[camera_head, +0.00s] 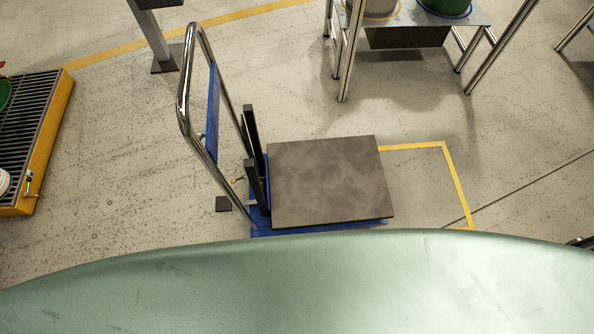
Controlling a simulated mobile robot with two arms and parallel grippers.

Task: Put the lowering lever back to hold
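A lift cart stands on the floor in the middle of the head view, with a grey-brown platform (330,183) over a blue base (318,229). Its chrome push handle (187,88) rises at the left, with a blue panel (212,110) between its bars. A small piece (201,135) shows at the panel's edge, and a small orange-tipped part (238,180) sits lower, near the dark posts (250,128). I cannot tell which is the lowering lever, or its position. A black pedal-like plate (223,203) is low at the left. Neither gripper is in view.
A yellow floor outline (456,180) lies right of the cart. A yellow-edged grated pallet (37,137) is at the far left. A metal-legged stand (400,14) with containers is at the top right. Floor left of the handle is clear. The bottom of the view is blocked.

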